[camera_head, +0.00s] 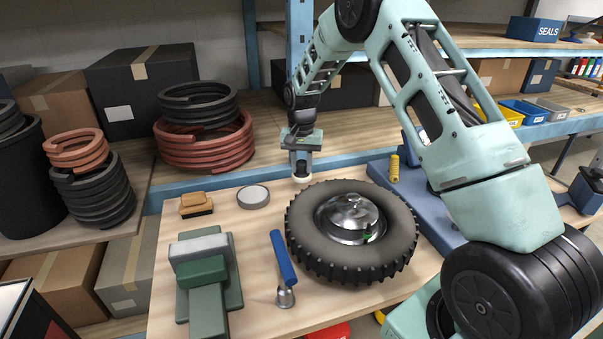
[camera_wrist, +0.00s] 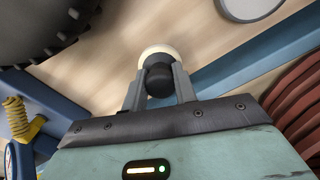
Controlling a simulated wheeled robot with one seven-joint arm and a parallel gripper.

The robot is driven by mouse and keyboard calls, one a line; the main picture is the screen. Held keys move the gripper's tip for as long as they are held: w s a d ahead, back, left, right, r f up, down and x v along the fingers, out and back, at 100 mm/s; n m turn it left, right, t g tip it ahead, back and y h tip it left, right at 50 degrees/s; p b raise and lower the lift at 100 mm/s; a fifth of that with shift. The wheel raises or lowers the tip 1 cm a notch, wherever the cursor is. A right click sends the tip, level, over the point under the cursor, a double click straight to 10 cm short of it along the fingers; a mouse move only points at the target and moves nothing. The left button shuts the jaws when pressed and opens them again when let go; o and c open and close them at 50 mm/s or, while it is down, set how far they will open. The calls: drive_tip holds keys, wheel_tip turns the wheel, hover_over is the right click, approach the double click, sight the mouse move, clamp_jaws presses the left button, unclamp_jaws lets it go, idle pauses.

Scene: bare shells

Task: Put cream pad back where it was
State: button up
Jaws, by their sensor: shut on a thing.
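The cream pad (camera_head: 302,178) is a small round pale piece at the lower end of my gripper (camera_head: 301,166), near the back edge of the wooden table, between the round grey-topped tin and the tyre. In the wrist view, the cream pad (camera_wrist: 158,50) shows as a pale rim beyond a dark knob (camera_wrist: 160,80). The fingers of my gripper (camera_wrist: 160,86) are closed on either side of the dark knob, which appears to be part of the pad. I cannot tell whether the pad touches the table.
A wheel with a black tyre (camera_head: 303,230) lies right of the pad, with a blue-handled tool (camera_head: 283,258) in front. The grey-topped tin (camera_head: 253,196) and a wood-backed brush (camera_head: 196,203) lie left. A blue shelf beam (camera_head: 225,181) runs behind. Wood around the pad is clear.

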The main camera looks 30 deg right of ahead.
sight(302, 175)
drive_tip(key=shift+f+p, duration=0.5)
drive_tip(key=shift+f, duration=1.3)
drive_tip(key=shift+f, duration=0.1)
drive_tip(key=o, duration=0.9)
wheel_tip(302, 175, up, 12)
drive_tip(key=b, duration=0.3)
drive_tip(key=shift+b, duration=0.35)
drive_tip(key=shift+s, duration=0.1)
